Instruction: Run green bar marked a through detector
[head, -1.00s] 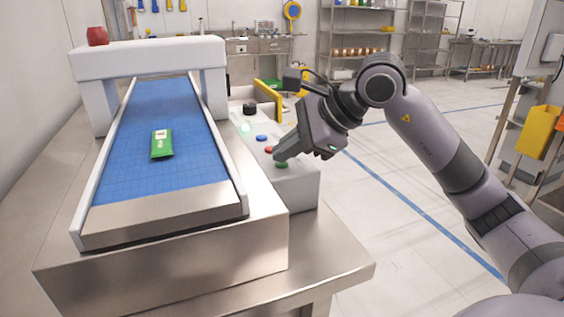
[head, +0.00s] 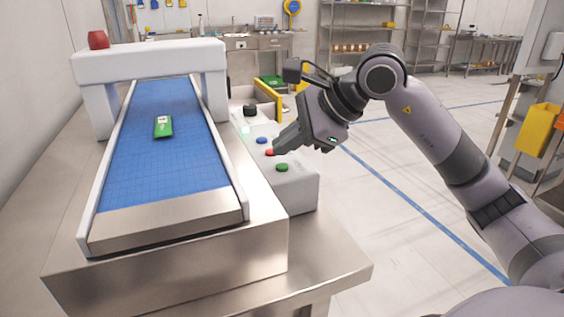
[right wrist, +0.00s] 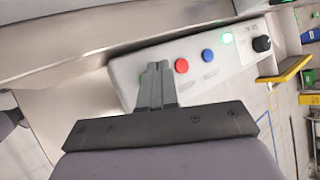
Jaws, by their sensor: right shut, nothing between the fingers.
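The green bar (head: 163,127) lies flat on the blue conveyor belt (head: 150,175), short of the white detector arch (head: 150,62). My right gripper (head: 275,151) is shut and empty above the control box (head: 300,190), its tips by the red button (head: 270,152). The green button (head: 282,167) is uncovered in the head view. In the right wrist view the shut fingers (right wrist: 155,72) are left of the red button (right wrist: 181,66) and blue button (right wrist: 207,55); they hide the green button. A green light (right wrist: 228,39) glows. My left gripper is not in view.
A black knob (head: 250,110) stands at the box's far end. A yellow-edged container (head: 265,92) with green items is beyond it. A red lamp (head: 98,39) sits on the arch.

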